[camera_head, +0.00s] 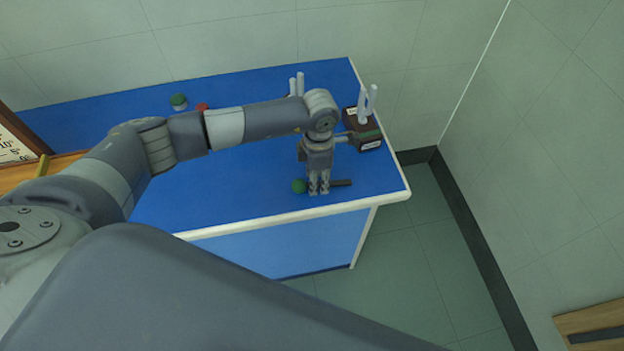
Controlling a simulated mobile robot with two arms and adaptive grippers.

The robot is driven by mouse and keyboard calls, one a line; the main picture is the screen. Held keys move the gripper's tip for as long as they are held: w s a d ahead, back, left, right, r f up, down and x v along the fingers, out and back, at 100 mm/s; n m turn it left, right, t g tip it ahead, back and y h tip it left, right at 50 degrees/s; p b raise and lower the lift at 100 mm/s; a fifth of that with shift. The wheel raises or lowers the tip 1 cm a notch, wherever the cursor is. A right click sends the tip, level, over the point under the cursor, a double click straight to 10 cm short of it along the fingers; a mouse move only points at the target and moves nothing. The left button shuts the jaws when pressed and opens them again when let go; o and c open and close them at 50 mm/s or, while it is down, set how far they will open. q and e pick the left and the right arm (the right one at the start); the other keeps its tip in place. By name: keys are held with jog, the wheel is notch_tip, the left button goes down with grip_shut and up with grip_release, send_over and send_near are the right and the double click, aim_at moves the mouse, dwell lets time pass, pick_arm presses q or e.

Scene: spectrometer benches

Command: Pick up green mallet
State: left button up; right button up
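The green mallet lies near the front right edge of the blue bench top. Its round green head (299,186) shows just left of my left gripper, and its dark handle (342,183) sticks out to the right. My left gripper (319,189) points down over the middle of the mallet, its fingers close together and hiding part of the handle. I cannot tell whether the fingers grip the handle or only stand around it. My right gripper is not in view.
A dark box with a pale two-pronged fork (368,104) stands behind the gripper at right. Other pale prongs (297,84) show behind my arm. A green-topped object (179,102) and a red one (202,107) are at the back left. The bench's front edge (290,217) is near.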

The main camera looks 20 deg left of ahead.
pick_arm(q)
jog(key=shift+f, duration=0.7)
grip_shut()
jog(key=shift+r, duration=0.1)
